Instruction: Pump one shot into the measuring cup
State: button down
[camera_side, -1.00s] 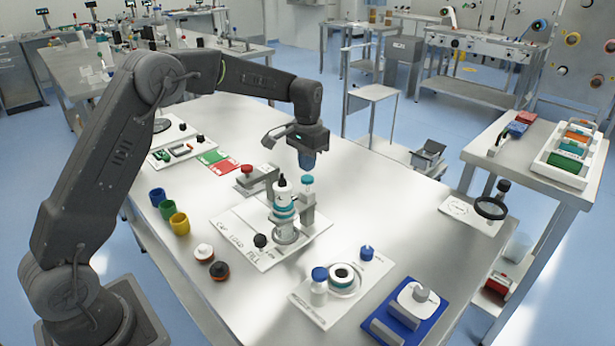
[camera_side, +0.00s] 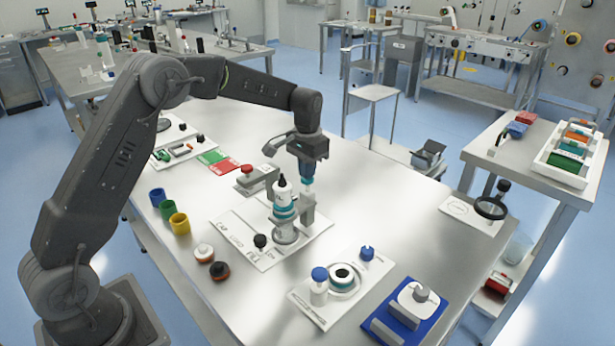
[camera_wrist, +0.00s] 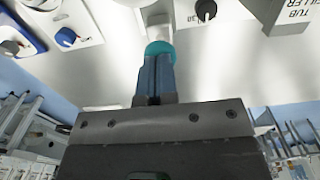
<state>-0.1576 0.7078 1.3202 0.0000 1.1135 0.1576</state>
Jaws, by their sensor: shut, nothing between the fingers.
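My gripper (camera_side: 307,178) points straight down with its fingers together, empty. Its tips are at the top of a small upright piece with a teal top (camera_side: 307,186), beside the white bottle with teal bands and a dark tip (camera_side: 283,205). In the wrist view the shut fingers (camera_wrist: 156,62) end against a round teal top (camera_wrist: 159,47); contact looks likely, but the tips hide part of it. The red knob seen above this piece earlier is hidden now. I cannot pick out the measuring cup with certainty.
The lettered white plate (camera_side: 237,235) holds a black knob (camera_side: 260,241). Blue, green and yellow cups (camera_side: 179,222) stand left. A grey fixture with a red knob (camera_side: 247,169) stands behind. A blue-capped bottle (camera_side: 319,284) is in front.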

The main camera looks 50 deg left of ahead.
jog(key=shift+f, duration=1.25)
jog(key=shift+r, duration=2.35)
notch_tip(320, 180, up, 6)
jog(key=shift+f, duration=0.1)
